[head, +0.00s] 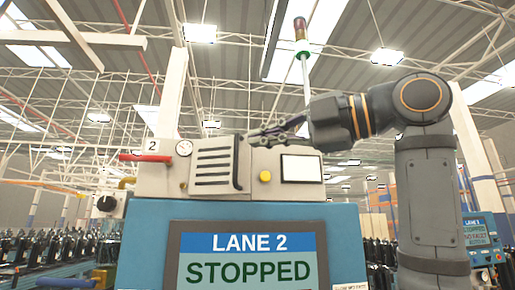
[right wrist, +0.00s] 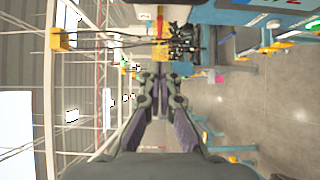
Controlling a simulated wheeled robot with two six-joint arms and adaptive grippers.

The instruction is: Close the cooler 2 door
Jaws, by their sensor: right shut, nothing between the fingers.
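The cooler 2 door (head: 213,166) is a pale louvred panel on the front of the cream cooler housing (head: 300,190), right of the "2" label and a round gauge. Its right side edge shows as a dark strip, so it stands out from the housing and looks ajar. My right gripper (head: 256,136) comes in from the right above the housing, shut and empty. Its tips are close to the door's upper right edge; I cannot tell whether they touch it. The right wrist view shows its fingers (right wrist: 160,76) close together, with no door recognisable between them. My left gripper is not in view.
A red lever (head: 145,157) sticks out left of the door, and a yellow button (head: 265,176) sits to its right. The "LANE 2 STOPPED" screen (head: 247,262) is below. A signal lamp pole (head: 304,70) rises behind my right wrist. Bottle lines run on both sides.

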